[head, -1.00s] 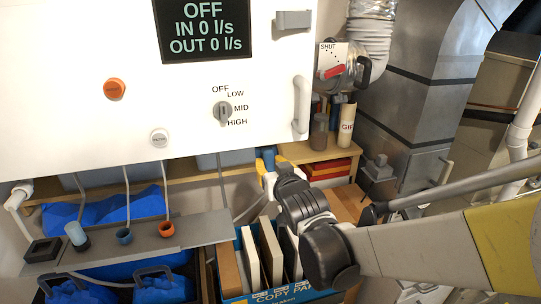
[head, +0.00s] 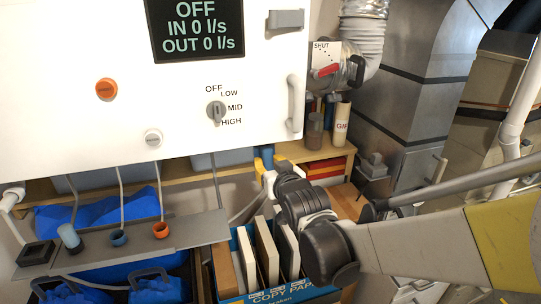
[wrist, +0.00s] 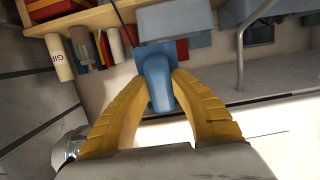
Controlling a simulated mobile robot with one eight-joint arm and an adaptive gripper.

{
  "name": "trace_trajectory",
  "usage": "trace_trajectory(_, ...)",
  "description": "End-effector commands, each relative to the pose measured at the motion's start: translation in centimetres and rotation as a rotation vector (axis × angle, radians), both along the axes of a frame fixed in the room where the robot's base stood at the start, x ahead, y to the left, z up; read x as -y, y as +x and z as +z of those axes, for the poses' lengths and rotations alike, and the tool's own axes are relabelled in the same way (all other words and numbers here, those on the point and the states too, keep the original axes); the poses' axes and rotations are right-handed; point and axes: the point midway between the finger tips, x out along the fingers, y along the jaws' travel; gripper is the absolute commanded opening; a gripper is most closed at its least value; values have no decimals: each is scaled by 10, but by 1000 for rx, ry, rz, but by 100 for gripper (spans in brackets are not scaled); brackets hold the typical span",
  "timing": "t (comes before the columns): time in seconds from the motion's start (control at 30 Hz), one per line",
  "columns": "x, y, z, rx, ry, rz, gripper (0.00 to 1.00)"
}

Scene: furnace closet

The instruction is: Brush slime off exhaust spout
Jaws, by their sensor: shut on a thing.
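My gripper (head: 266,166) is shut on a blue object (head: 267,153), below the lower right edge of a white panel. In the wrist view, the yellow fingers (wrist: 158,92) close around the blue object (wrist: 157,80), which has a rounded near end and a wider far part. Its bristles, if any, cannot be made out. I cannot tell which part is the exhaust spout; a silver flexible duct (head: 363,40) meets a "SHUT" valve with a red handle (head: 328,70) right of the panel. No slime can be made out.
The white panel (head: 60,90) carries an orange knob (head: 106,89), a dial (head: 215,111) and a handle (head: 296,105). A grey ledge (head: 195,228) with small blue and orange cups sits lower left. A box of binders (head: 240,294) stands below my gripper. A wooden shelf (head: 310,152) lies behind.

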Motion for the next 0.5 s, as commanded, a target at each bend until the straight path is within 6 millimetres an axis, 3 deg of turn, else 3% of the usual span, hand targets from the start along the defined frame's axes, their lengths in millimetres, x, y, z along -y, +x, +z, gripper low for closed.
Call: trace_trajectory(0.5,-10,-3,1,2,1,0,0)
